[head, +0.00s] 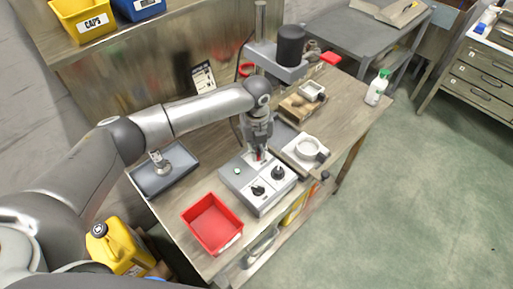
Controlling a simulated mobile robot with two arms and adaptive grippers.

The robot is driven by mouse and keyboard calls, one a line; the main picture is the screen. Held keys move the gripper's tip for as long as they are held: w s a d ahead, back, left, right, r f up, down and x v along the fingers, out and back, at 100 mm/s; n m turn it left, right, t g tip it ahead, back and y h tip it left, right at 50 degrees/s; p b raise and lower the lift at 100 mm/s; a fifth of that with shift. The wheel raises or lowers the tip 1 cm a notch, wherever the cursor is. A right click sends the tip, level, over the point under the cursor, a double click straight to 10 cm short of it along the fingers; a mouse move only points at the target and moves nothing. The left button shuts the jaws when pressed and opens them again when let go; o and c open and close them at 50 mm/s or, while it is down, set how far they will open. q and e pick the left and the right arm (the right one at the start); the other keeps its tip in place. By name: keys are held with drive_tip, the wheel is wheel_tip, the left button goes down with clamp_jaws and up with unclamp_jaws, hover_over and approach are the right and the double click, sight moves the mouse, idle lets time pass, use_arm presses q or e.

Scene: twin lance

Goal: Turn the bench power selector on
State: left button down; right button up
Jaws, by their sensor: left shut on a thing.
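The grey control box (249,197) sits on the wooden bench. Its top shows a green button or lamp (237,170) and two black knobs, one at the front (258,190) and one at the right (278,173). My left gripper (258,155) points down onto the box's back corner. It is shut on a small part there, which looks like the selector. A bit of red shows between the fingers; the rest of the part is hidden by the fingers. I cannot tell which way it is turned. My right gripper is not in view.
A red bin (213,222) stands in front of the box, and a grey tray (164,181) with a metal part lies to the left. A white ring-shaped fixture (306,149) is close on the right. A drill-press-like machine (290,46) stands behind. A white bottle (377,88) is farther right.

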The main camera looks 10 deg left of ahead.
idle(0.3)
use_arm(q)
drive_tip(key=c, duration=1.5)
unclamp_jaws()
drive_tip(key=shift+c, duration=0.2)
drive_tip(key=shift+r, duration=0.1)
wheel_tip(320, 180, up, 12)
